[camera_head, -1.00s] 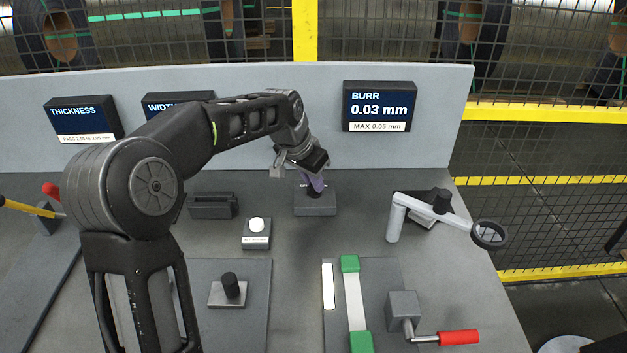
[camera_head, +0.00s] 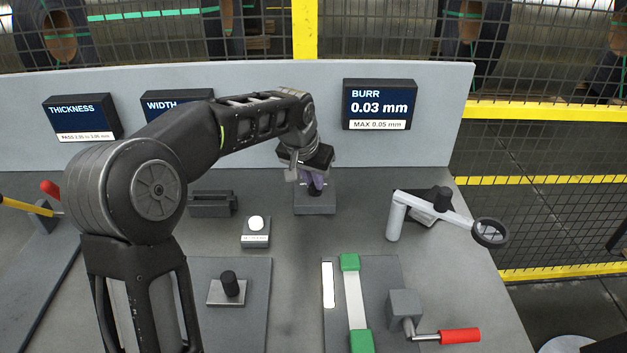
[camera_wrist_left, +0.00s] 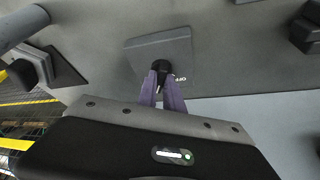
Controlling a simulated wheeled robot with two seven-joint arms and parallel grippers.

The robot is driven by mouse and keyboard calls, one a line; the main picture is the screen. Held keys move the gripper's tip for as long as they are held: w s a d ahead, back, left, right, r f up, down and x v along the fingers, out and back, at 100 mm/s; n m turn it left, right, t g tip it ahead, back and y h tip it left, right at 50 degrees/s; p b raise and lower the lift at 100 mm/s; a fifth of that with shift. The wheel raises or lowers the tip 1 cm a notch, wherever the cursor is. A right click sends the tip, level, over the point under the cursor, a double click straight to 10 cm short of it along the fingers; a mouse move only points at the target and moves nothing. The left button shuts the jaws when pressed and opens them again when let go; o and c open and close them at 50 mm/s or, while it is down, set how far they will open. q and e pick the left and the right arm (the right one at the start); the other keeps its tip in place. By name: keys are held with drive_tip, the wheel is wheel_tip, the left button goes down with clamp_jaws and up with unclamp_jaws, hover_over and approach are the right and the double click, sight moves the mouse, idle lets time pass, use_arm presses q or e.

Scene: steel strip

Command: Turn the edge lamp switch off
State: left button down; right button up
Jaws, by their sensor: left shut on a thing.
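The edge lamp switch is a dark grey box (camera_head: 315,206) with a black knob on top, standing on the bench below the backboard. In the left wrist view its plate (camera_wrist_left: 182,50) shows with the word OFF beside the black knob (camera_wrist_left: 161,66). My left gripper (camera_head: 315,186) is above the box, pointing down, with its purple fingers shut on the knob. The fingers (camera_wrist_left: 162,84) hide part of the knob in the left wrist view. My right gripper is not in view.
A magnifier on a pale arm (camera_head: 435,210) stands to the right of the switch. A white-button box (camera_head: 256,232) and a dark slotted block (camera_head: 212,204) stand to the left. A red-handled crank (camera_head: 458,337) is at the front right. The BURR display (camera_head: 380,105) is behind.

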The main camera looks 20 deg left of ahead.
use_arm(q)
drive_tip(key=n, duration=0.1)
drive_tip(key=n+y+b, duration=0.1)
drive_tip(key=n, duration=0.1)
drive_tip(key=shift+d+n, duration=0.2)
drive_tip(key=shift+n, duration=0.1)
drive_tip(key=n, duration=0.1)
drive_tip(key=n+y+b, duration=0.1)
drive_tip(key=n, duration=0.1)
drive_tip(key=shift+w+n+g+y, duration=0.1)
drive_tip(key=shift+n+g+y, duration=0.2)
drive_tip(key=n, duration=0.2)
drive_tip(key=shift+n+g+y, duration=0.4)
drive_tip(key=shift+w+d+n+g+y+p, duration=0.1)
drive_tip(key=shift+n+g+y+p, duration=0.35)
drive_tip(key=shift+n, duration=1.15)
drive_tip(key=c, duration=1.5)
unclamp_jaws()
drive_tip(key=shift+r, duration=0.1)
